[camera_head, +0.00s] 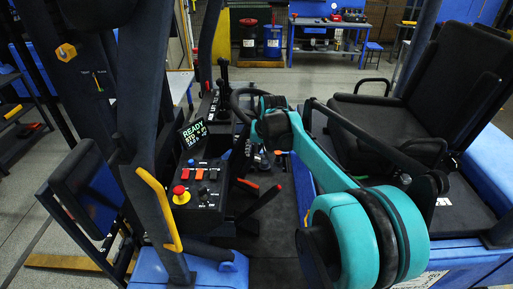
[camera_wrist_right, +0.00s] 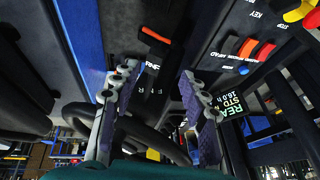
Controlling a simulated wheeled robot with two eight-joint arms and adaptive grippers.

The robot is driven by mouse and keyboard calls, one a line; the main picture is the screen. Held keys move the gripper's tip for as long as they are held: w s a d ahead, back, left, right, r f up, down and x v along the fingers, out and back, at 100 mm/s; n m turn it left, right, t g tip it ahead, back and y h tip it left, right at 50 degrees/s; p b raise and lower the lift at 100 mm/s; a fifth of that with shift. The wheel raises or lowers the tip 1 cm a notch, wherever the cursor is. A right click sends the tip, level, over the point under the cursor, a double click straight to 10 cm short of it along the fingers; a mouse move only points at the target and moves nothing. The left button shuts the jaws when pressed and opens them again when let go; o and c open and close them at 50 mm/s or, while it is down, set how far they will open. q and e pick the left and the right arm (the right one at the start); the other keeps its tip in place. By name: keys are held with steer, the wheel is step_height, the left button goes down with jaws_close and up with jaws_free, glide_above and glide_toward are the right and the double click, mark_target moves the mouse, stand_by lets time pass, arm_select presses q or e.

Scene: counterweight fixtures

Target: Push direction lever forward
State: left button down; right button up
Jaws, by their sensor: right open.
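My right gripper (camera_wrist_right: 158,70) is open and empty in the wrist view, its two fingers apart. Beyond the fingertips is a black lever with a red-orange end (camera_wrist_right: 155,36), beside white lettering; no contact shows. In the head view my teal right arm reaches over the cab toward the steering wheel (camera_head: 240,101), and the arm largely hides the gripper. Two black levers with red ends, a short one (camera_head: 247,184) and a longer one (camera_head: 264,201), stand beside the control panel. I cannot tell which lever is the direction lever. My left gripper is not in view.
The control panel (camera_head: 203,196) has a red-topped yellow stop button (camera_head: 181,194) and a lit "READY" display (camera_head: 193,133). A yellow grab handle (camera_head: 160,208) stands left of it. A black seat (camera_head: 374,121) is at the right. Blue workbenches stand behind.

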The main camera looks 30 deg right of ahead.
mark_target(256, 159)
steer(key=x, duration=0.7)
steer(key=shift+w+d+f, duration=0.2)
steer(key=shift+w+d, duration=0.15)
steer(key=shift+d, duration=0.1)
jaws_close()
